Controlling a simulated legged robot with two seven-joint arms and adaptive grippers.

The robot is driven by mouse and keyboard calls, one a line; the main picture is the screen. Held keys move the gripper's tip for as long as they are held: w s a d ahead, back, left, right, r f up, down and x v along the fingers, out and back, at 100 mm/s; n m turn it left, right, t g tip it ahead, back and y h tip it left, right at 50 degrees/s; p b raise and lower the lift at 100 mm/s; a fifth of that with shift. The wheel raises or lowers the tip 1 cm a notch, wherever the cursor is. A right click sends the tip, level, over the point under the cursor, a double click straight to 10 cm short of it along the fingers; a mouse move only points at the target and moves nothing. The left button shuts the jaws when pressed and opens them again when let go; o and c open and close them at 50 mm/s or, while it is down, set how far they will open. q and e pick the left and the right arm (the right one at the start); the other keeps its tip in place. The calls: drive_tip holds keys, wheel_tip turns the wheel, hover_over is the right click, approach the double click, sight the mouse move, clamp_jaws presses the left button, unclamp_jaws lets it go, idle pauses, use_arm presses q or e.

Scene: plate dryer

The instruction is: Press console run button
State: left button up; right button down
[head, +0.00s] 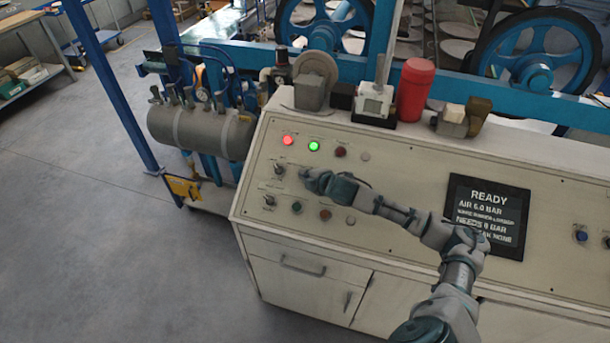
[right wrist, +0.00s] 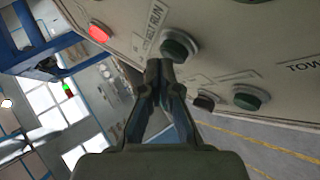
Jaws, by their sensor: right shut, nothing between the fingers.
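The console (head: 400,170) is a long cream cabinet with a sloped panel of lamps, switches and buttons. My right gripper (head: 310,178) is over the left part of this panel, its arm reaching in from the lower right. In the right wrist view its fingers (right wrist: 158,65) are shut and empty. Their tips are right by a dark green round button (right wrist: 180,45) under a label that ends in "RUN". I cannot tell whether they touch it. In the head view the gripper seems to hide this button. My left gripper is out of view.
A lit red lamp (head: 288,140) and a lit green lamp (head: 314,146) are above the gripper. A green button (head: 297,207) and a reddish button (head: 325,214) are below. A black screen (head: 487,217) reads "READY". A red cylinder (head: 415,90) stands on the console's top ledge.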

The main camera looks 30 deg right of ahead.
drive_tip(key=shift+w+d+f, duration=0.15)
drive_tip(key=shift+f, duration=0.25)
idle(0.8)
drive_tip(key=shift+r, duration=0.1)
drive_tip(key=shift+s+a+r+p, duration=0.2)
drive_tip(key=shift+r+p, duration=0.15)
drive_tip(key=shift+p, duration=0.2)
drive_tip(key=shift+s+a+r+p, duration=0.1)
drive_tip(key=shift+a+r+p, duration=0.05)
drive_tip(key=shift+r+p, duration=0.3)
drive_tip(key=shift+f, duration=0.1)
drive_tip(key=shift+s+a+r+p, duration=0.1)
drive_tip(key=shift+a+r+p, duration=0.05)
drive_tip(key=shift+r+p, duration=0.4)
drive_tip(key=r+p, duration=0.1)
drive_tip(key=s+a+r+p, duration=0.1)
drive_tip(key=r+p, duration=0.1)
drive_tip(key=p, duration=0.1)
drive_tip(key=shift+s+a+r, duration=0.1)
drive_tip(key=shift+s+a, duration=0.1)
drive_tip(key=shift+a, duration=0.15)
